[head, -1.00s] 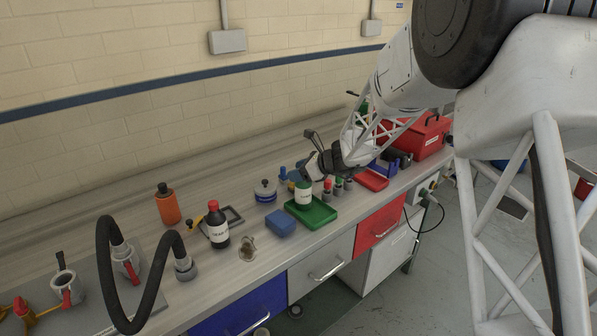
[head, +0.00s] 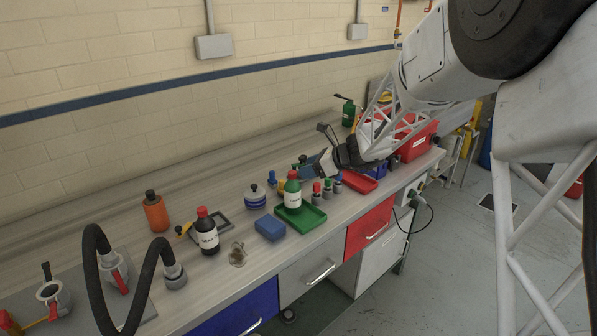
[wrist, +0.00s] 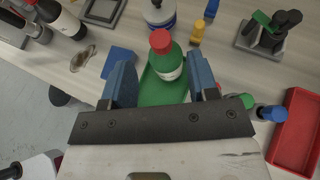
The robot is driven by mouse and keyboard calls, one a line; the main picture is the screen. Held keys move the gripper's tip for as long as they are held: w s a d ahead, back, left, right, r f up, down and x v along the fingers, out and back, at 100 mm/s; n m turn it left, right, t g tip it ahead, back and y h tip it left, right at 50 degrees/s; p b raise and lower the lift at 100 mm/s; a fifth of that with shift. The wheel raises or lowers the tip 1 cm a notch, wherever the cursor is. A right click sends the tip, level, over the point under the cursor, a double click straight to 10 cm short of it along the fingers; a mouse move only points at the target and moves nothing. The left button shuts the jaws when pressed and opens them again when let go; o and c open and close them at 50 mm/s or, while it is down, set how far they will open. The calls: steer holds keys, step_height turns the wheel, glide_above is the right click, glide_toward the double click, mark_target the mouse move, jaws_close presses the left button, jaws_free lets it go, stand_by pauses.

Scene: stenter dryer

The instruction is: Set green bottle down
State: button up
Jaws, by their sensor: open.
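The green bottle (head: 292,190), with a red cap and a white label, stands upright in the green tray (head: 313,217) on the bench. My gripper (head: 322,163) is open and empty, just behind and to the right of the bottle in the head view. In the wrist view the bottle (wrist: 168,62) shows just beyond the gap between the blue fingers of my gripper (wrist: 160,72). The fingers look clear of it on both sides. Part of the green tray (wrist: 158,92) shows between the fingers.
A blue block (head: 270,228) lies left of the green tray. Several small capped bottles (head: 327,190) stand right of it, before a red tray (head: 358,181). A dark bottle with a red cap (head: 207,232) and an orange bottle (head: 156,212) stand farther left.

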steer(key=shift+v, duration=1.7)
steer(key=s+d+r+n+g+h, duration=0.15)
steer(key=s+n, duration=0.25)
steer(key=s, duration=0.4)
steer(key=s+d+r+n+h, duration=0.2)
steer(key=s+d+r+n, duration=0.1)
steer(key=s, duration=0.5)
steer(key=s+d+r+n+g+h, duration=0.15)
steer(key=s+n, duration=0.25)
steer(key=s, duration=0.4)
steer(key=s+d+n+t+h, duration=0.1)
steer(key=s+d+n+h, duration=0.2)
steer(key=s, duration=0.8)
steer(key=s+d+n+h, duration=0.3)
steer(key=s+d+n, duration=0.4)
steer(key=s, duration=0.4)
steer(key=shift+s+d+f+t+h, duration=0.15)
steer(key=shift+s+d+t+h, duration=0.25)
steer(key=shift+d, duration=0.2)
